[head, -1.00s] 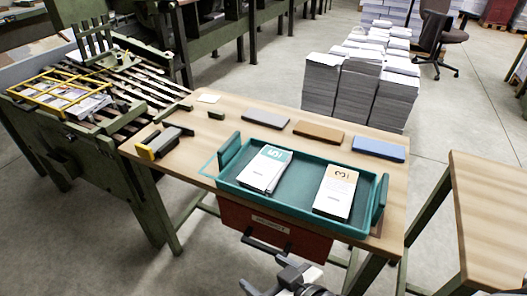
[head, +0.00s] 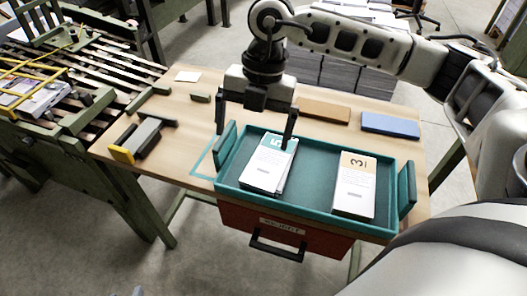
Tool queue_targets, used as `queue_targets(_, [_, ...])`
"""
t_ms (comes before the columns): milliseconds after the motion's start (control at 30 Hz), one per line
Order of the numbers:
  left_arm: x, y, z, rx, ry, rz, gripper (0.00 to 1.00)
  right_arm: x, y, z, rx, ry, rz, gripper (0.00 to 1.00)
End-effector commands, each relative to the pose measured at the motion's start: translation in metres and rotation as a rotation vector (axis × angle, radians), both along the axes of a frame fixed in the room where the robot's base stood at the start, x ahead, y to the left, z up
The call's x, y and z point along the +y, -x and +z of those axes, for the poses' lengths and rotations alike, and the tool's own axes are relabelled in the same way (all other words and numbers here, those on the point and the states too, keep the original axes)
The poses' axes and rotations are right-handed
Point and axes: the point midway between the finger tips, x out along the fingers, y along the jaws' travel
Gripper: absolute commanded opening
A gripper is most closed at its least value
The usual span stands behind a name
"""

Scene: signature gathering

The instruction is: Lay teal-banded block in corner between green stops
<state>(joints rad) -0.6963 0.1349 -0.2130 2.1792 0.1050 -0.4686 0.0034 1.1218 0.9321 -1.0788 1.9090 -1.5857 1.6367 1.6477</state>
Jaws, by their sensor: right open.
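The teal-banded block (head: 268,165), a white paper stack with a teal band marked 5, lies in the left half of the teal tray (head: 310,212). My right gripper (head: 255,138) is open above the tray's left part, fingers pointing down. One finger is left of the block over the tray's left end; the other overlaps the block's top right edge in the picture. Contact cannot be told. A longer green stop (head: 148,98) and a short green stop (head: 201,97) stand apart on the table's back left. My left gripper is not in view.
An orange-banded stack (head: 354,185) lies in the tray's right half. Tray handles stand up at both ends. A yellow-ended grey tool (head: 140,140) sits at the table's left; brown (head: 325,111) and blue (head: 390,124) slabs lie behind.

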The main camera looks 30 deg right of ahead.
Motion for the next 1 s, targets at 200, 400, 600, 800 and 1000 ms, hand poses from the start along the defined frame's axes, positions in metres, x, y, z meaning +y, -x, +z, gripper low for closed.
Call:
queue_targets(200, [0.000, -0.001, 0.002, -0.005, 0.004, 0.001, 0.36, -0.058, -0.016, 0.016, -0.050, 0.228, -0.164, 1.00])
queue_targets(400, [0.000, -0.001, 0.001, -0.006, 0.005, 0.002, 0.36, -0.059, -0.015, -0.020, -0.046, 0.236, -0.169, 1.00])
queue_targets(600, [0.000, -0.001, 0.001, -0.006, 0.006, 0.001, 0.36, -0.059, -0.015, -0.062, -0.048, 0.233, -0.168, 1.00])
queue_targets(800, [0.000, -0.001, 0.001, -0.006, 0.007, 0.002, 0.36, -0.058, -0.016, -0.084, -0.051, 0.232, -0.167, 1.00])
queue_targets(1000, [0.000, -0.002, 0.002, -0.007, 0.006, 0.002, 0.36, -0.059, -0.015, -0.101, -0.048, 0.231, -0.166, 1.00])
